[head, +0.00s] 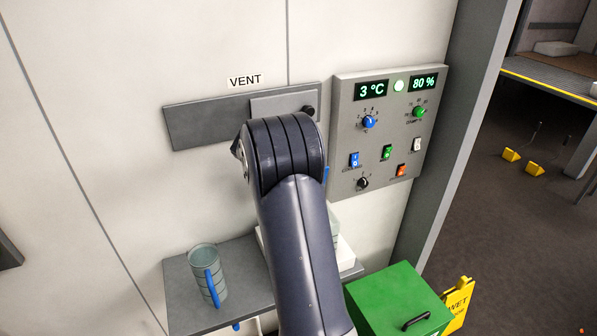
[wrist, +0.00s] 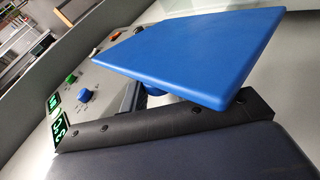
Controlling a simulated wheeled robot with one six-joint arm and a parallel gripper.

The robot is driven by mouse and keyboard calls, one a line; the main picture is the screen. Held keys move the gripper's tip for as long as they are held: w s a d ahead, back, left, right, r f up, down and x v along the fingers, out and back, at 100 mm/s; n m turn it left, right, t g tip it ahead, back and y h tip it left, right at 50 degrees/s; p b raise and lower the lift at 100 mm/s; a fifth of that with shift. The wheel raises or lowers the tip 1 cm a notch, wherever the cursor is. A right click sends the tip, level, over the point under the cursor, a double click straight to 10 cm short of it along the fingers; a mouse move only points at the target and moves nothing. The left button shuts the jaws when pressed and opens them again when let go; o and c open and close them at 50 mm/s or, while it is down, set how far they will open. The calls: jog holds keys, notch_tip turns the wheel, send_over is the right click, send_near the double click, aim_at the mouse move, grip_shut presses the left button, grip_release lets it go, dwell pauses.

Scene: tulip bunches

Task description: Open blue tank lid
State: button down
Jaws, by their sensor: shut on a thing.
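A small blue edge (head: 327,173) shows just right of my arm in the head view. My arm reaches up from the bottom of the head view and bends in front of the wall. No blue tank can be made out.
A grey control panel (head: 345,130) is on the wall, right of the VENT plate (head: 190,122). A jug (head: 203,262) with a blue handle stands on the grey shelf (head: 185,310). A green box (head: 385,288) and yellow floor sign (head: 463,302) are lower right.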

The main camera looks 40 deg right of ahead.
jog(key=c, duration=1.2)
grip_release()
jog(key=shift+o, duration=0.2)
jog(key=b+v, duration=0.1)
jog(key=v, duration=0.9)
jog(key=shift+a+r, duration=0.25)
jog(key=shift+a, duration=0.05)
jog(key=shift+o, duration=0.3)
